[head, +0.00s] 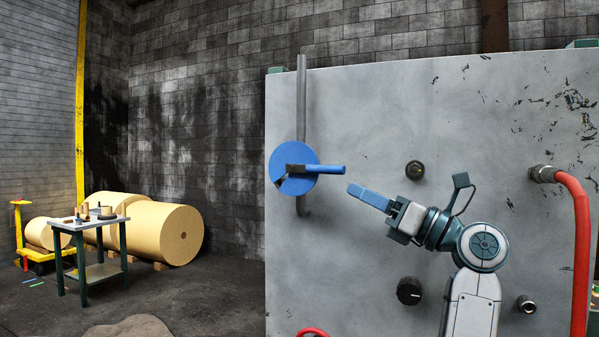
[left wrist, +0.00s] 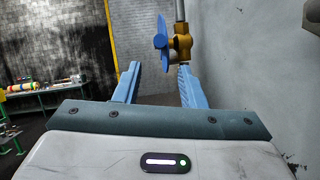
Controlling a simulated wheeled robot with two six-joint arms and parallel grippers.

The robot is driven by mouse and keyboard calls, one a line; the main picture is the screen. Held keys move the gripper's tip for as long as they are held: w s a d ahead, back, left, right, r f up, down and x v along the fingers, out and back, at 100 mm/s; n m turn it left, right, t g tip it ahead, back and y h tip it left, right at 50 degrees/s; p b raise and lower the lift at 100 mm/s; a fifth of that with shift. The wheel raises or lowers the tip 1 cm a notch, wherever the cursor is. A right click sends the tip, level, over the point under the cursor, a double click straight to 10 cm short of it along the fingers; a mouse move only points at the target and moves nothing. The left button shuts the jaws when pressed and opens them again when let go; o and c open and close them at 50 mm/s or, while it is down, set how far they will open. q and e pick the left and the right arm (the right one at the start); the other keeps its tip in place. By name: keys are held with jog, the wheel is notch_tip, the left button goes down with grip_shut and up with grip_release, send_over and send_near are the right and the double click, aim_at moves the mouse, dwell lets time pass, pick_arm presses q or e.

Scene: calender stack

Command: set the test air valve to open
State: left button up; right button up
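The valve on the grey panel has a round blue disc (head: 309,184) with dark and pale markings, in front of a vertical grey pipe (head: 301,100). Its blue lever (head: 330,169) points right, roughly level and across the pipe. In the left wrist view the valve's brass body (left wrist: 181,42) and blue part (left wrist: 161,42) show beyond the fingers. My left gripper (head: 353,190) is just right of and slightly below the lever's end, apart from it. Its two blue fingers stand wide apart and empty in the left wrist view (left wrist: 159,72). My right gripper is not in view.
The grey panel (head: 360,120) carries a dark indicator (head: 414,170), a black knob (head: 409,291), a metal fitting (head: 526,304) and a red hose (head: 580,240) at right. A small table (head: 90,226) and large tan rolls (head: 165,232) stand far left, with open floor before them.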

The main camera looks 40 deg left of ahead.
aim_at(325, 170)
pick_arm(q)
jog(key=p+x, duration=0.1)
jog(key=x, duration=0.1)
jog(key=p+x, duration=0.1)
jog(key=x, duration=0.2)
jog(key=p+x, duration=0.2)
jog(key=x, duration=0.1)
jog(key=shift+s+d+r, duration=0.1)
jog(key=shift+r, duration=0.3)
jog(key=shift+a+r, duration=0.1)
jog(key=shift+a, duration=0.25)
jog(key=shift+r, duration=0.15)
jog(key=shift+a, duration=0.2)
grip_shut()
